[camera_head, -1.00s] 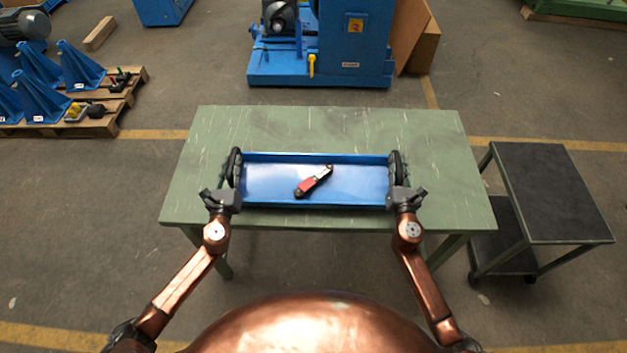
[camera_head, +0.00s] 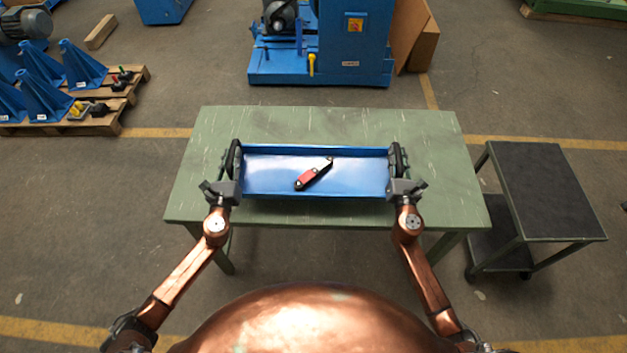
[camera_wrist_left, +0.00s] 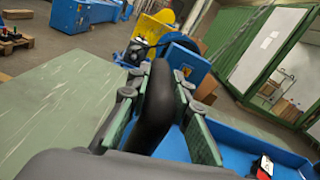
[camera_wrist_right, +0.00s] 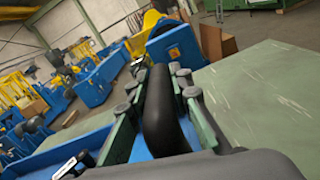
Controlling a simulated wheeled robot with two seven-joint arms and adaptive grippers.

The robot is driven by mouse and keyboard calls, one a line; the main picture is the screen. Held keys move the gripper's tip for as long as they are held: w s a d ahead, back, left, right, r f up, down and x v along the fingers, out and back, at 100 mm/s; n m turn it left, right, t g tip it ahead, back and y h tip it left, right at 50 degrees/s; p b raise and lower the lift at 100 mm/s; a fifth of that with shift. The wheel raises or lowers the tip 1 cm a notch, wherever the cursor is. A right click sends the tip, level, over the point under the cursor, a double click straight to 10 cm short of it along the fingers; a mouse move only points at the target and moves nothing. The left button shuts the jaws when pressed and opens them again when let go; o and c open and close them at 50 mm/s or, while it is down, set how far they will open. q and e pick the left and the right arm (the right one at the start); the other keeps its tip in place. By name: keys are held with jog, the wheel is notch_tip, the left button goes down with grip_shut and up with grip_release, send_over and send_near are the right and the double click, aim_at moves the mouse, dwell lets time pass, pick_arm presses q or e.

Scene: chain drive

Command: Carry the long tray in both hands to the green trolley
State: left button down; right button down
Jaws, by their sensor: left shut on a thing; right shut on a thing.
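The long blue tray (camera_head: 268,178) is level above the green table, with a dark shadow on the tabletop along its front side. A red and black tool (camera_head: 313,175) lies in it. My left gripper (camera_head: 228,178) is shut on the tray's left black handle, which shows between the fingers in the left wrist view (camera_wrist_left: 155,103). My right gripper (camera_head: 402,178) is shut on the right black handle, which shows in the right wrist view (camera_wrist_right: 158,112). The green trolley (camera_head: 552,190) with a dark, empty top stands right of the table.
The green table (camera_head: 320,122) is otherwise bare, and a gap of floor separates it from the trolley. A blue machine (camera_head: 350,45) stands behind the table. A pallet (camera_head: 105,122) with blue brackets is at the left. Brown panels (camera_head: 425,40) lean beside the machine.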

pick_arm(q)
jog(key=shift+r, duration=0.3)
pick_arm(e)
jog(key=shift+r, duration=0.25)
